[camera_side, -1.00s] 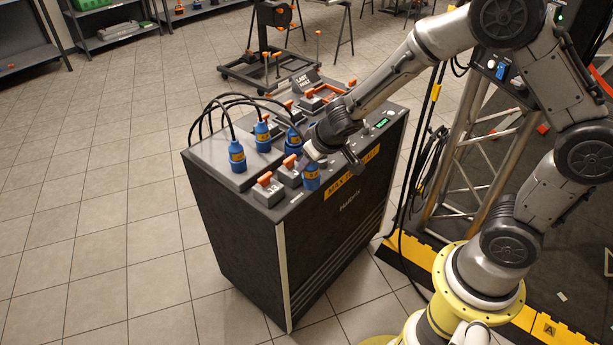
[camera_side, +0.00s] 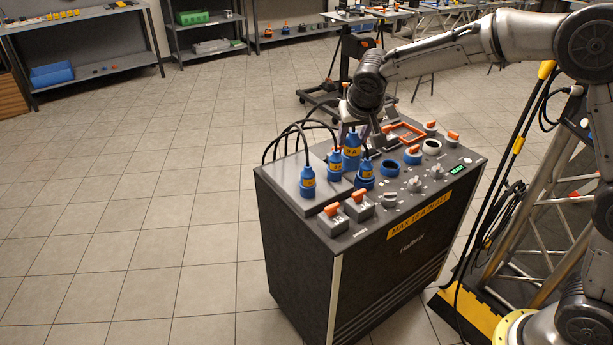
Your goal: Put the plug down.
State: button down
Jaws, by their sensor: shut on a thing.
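My gripper (camera_side: 354,133) points down over the cabinet top and is shut on a blue plug (camera_side: 351,152) with a yellow label. The plug is upright; whether its lower end touches the cabinet is hidden by neighbouring plugs. Three other blue plugs with yellow labels and black cables stand on the panel close by: one at the left (camera_side: 307,181), one in the middle (camera_side: 335,166) and one at the right (camera_side: 365,171). The dark cabinet (camera_side: 385,265) carries them on its grey sloped panel.
An empty blue socket ring (camera_side: 389,168) lies right of the plugs, with more rings beyond. Orange-handled switches (camera_side: 359,196) line the front edge. Black cables (camera_side: 283,140) loop behind the left plugs. Tiled floor left is clear.

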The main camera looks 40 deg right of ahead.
jog(key=shift+w+a+f, duration=0.15)
jog(key=shift+w+f, duration=0.1)
jog(key=shift+w, duration=0.1)
jog(key=shift+w+a+f, duration=0.1)
jog(key=shift+w+f, duration=3.1)
jog(key=shift+w, duration=0.2)
jog(key=shift+w+a+f, duration=0.1)
jog(key=shift+w+f, duration=3.1)
jog(key=shift+w, duration=0.15)
jog(key=shift+f, duration=0.15)
jog(key=shift+c, duration=1.8)
grip_release()
